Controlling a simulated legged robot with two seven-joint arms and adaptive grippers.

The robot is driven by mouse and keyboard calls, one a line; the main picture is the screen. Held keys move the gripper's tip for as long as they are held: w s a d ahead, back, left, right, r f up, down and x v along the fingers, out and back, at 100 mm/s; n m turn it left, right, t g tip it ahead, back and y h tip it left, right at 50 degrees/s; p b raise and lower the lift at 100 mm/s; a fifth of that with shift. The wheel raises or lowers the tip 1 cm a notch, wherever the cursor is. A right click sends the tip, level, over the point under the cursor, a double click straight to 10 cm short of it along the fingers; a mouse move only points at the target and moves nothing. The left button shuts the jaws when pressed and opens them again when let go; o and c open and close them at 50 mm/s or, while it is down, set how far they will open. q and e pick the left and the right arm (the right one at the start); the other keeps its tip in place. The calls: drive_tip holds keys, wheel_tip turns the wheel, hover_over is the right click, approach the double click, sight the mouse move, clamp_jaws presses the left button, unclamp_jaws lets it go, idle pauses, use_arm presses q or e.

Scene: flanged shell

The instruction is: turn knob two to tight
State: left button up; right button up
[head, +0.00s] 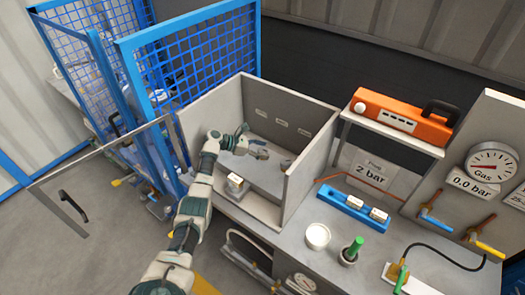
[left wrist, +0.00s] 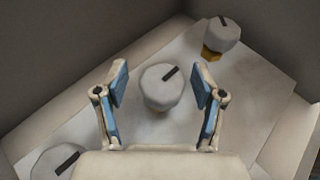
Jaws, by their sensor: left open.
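Three grey round knobs, each with a dark pointer bar, stand on a pale plate in the left wrist view. The middle knob (left wrist: 160,92) lies between the spread fingers of my left gripper (left wrist: 161,78), with a gap on each side. Its bar points to the upper right. Another knob (left wrist: 222,33) at the upper right has a brass base, and a third knob (left wrist: 52,164) is cut off at the lower left. In the head view my left gripper (head: 262,151) is open inside the open-topped grey enclosure and hides part of the knobs. My right gripper is not in view.
The grey enclosure wall (head: 312,165) rises on the right, and small labels (head: 281,122) sit on its back wall. A blue rack (head: 343,203), a white round jar (head: 318,235) and an orange case (head: 400,115) stand outside it. A blue mesh fence (head: 190,62) is behind left.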

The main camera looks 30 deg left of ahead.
sight(262, 149)
use_arm(q)
wheel_tip(262, 149, up, 9)
drive_tip(key=shift+r, duration=0.2)
drive_tip(key=shift+a, duration=0.1)
idle(0.4)
